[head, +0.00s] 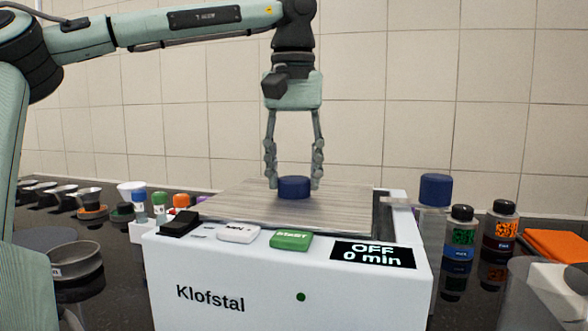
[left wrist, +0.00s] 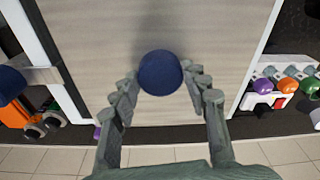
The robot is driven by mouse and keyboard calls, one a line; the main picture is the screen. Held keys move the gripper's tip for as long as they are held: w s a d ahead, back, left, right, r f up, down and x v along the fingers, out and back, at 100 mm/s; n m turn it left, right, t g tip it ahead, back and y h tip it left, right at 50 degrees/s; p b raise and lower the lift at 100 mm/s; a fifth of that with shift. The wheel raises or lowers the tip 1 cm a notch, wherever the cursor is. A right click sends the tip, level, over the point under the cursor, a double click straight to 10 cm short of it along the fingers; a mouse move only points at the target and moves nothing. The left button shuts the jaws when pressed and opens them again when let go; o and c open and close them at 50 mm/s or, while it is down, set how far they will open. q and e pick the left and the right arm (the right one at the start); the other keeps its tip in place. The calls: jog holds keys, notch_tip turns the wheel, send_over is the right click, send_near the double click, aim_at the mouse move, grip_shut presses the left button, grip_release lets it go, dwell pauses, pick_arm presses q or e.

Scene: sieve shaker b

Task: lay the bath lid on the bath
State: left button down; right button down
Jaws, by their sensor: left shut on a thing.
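The bath lid (head: 235,203) is a flat, pale brushed plate with a round dark blue knob (head: 294,187). My left gripper (head: 294,180) points down from above with its fingers on either side of the knob, shut on it. The lid is over the open top of the white bath (head: 225,300), roughly level; I cannot tell whether it rests on the rim or hangs just above. In the left wrist view the knob (left wrist: 160,73) sits between the fingertips, and the plate (left wrist: 210,35) lies between the bath's white side edges, with a dark strip along one end. My right gripper is not in view.
The bath's front has a black switch (head: 180,223), a green button (head: 290,240) and a display reading OFF, 0 min (head: 373,254). A blue-capped clear container (head: 434,215) stands close at its right. Bottles (head: 501,228) stand farther right; bowls and small jars crowd the left.

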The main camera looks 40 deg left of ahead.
pick_arm(q)
jog(key=shift+f, duration=0.15)
dwell(0.5)
jog(key=c, duration=0.7)
grip_release()
jog(key=shift+r, duration=3.45)
